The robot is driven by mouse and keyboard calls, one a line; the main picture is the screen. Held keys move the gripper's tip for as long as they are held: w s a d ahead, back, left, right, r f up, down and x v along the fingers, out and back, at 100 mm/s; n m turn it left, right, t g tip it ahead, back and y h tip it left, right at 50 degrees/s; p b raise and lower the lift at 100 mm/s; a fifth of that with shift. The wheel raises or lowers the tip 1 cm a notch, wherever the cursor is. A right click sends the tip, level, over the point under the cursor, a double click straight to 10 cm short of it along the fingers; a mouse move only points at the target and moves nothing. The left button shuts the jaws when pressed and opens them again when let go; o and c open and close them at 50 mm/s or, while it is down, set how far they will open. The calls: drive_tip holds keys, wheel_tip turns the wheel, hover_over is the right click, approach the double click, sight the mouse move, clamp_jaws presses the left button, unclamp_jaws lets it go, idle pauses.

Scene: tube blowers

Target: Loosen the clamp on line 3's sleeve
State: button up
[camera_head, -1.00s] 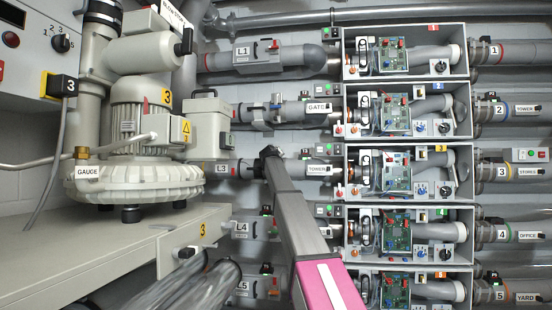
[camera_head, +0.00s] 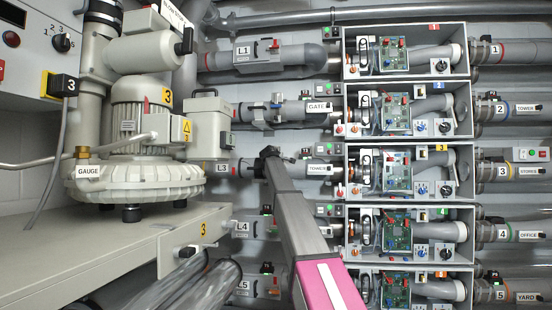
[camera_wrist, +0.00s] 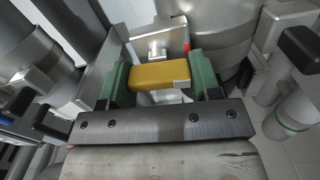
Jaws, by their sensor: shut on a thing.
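A metal bracket (camera_wrist: 157,45) stands just behind the handle. The sleeve and the clamp's band cannot be made out clearly.
A large blower (camera_head: 137,150) stands on a bench (camera_head: 120,235) at the left. Open electronics boxes (camera_head: 408,143) are stacked at the right. Lines L2 and L4 run close above and below my gripper. In the wrist view, metal cylinders and pipes crowd both sides.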

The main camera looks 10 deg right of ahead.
drive_tip(key=shift+n, duration=0.5)
drive_tip(key=o, duration=0.9)
drive_tip(key=v, duration=1.1)
drive_tip(key=shift+w, duration=0.1)
